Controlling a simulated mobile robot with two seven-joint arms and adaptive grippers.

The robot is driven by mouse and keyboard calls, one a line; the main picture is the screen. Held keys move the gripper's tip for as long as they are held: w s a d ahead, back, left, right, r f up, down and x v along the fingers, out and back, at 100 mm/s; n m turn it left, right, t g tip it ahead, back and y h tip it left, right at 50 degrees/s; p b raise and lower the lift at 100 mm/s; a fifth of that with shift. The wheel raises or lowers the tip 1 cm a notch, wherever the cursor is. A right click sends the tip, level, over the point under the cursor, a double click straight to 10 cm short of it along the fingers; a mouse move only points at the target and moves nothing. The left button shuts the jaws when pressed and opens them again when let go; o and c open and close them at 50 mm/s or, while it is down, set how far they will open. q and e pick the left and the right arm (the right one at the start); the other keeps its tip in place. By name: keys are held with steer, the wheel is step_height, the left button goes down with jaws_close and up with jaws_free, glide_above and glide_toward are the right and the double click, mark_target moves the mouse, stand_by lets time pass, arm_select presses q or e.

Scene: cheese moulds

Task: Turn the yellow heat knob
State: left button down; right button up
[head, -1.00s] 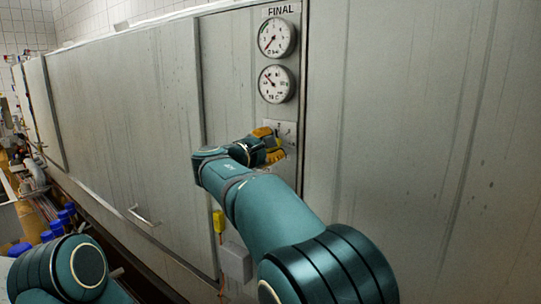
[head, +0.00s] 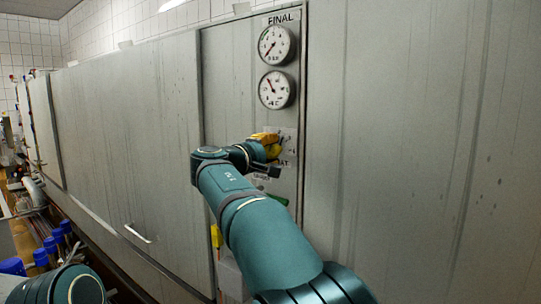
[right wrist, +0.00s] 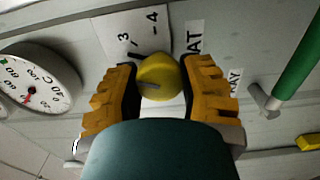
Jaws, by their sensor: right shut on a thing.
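The yellow heat knob (right wrist: 159,78) is round with a short grey mark on its face, in the middle of the right wrist view. A white scale plate with 3 and 4 (right wrist: 131,38) lies behind it. My right gripper (right wrist: 160,88) has its orange ribbed fingers on either side of the knob and is shut on it. In the head view my right gripper (head: 267,148) is at the panel below the gauges, and the knob is hidden behind it. My left gripper is not in view; only part of my left arm shows at the lower left.
Two round gauges, the upper (head: 276,45) and the lower (head: 275,90), sit above the knob under a FINAL label (head: 280,19). Blue-capped items (head: 50,246) stand at lower left.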

stand_by(0.4)
steer(key=o, duration=1.2)
steer(key=v, duration=1.2)
